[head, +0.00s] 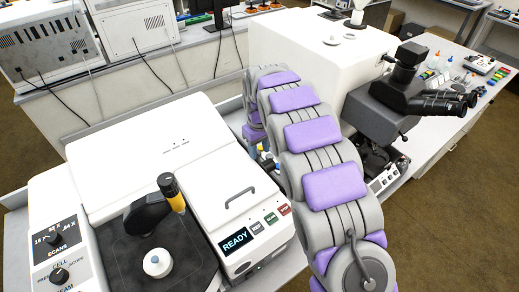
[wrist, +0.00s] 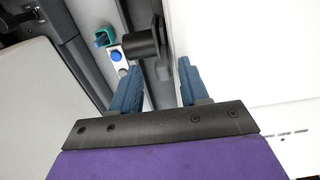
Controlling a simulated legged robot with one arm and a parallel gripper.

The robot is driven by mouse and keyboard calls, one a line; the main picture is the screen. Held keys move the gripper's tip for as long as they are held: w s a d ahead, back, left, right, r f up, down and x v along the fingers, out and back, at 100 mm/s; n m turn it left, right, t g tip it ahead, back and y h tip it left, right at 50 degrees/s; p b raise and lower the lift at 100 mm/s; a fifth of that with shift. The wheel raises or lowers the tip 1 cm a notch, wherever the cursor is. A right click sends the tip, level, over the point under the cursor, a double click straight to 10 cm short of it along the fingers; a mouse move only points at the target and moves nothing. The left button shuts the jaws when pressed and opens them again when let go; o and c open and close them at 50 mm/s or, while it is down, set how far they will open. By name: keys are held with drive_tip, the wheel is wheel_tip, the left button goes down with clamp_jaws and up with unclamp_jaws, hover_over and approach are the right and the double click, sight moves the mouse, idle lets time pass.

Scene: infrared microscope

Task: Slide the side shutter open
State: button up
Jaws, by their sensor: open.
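My gripper (wrist: 160,66) is open in the wrist view, its two blue fingers apart with nothing held between them. A black handle (wrist: 143,43) with a flat round end sticks out just ahead of the fingertips, close to the left one. It stands beside a white housing wall (wrist: 215,45); it may belong to the side shutter, but the shutter panel itself cannot be made out clearly. In the head view, my arm reaches between the white instrument (head: 150,150) and the white microscope housing (head: 300,55), and the gripper is hidden.
A blue button (wrist: 116,56) and a teal part (wrist: 103,37) lie left of the handle in the wrist view. In the head view, the instrument's front has a READY display (head: 235,240), and black eyepieces (head: 440,100) stand at the right. The gap around my arm is narrow.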

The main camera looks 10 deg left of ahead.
drive_tip(key=shift+a+f, duration=0.2)
drive_tip(key=shift+a, duration=0.25)
drive_tip(key=shift+d, duration=0.35)
drive_tip(key=c, duration=0.5)
drive_tip(key=shift+a, duration=0.1)
clamp_jaws()
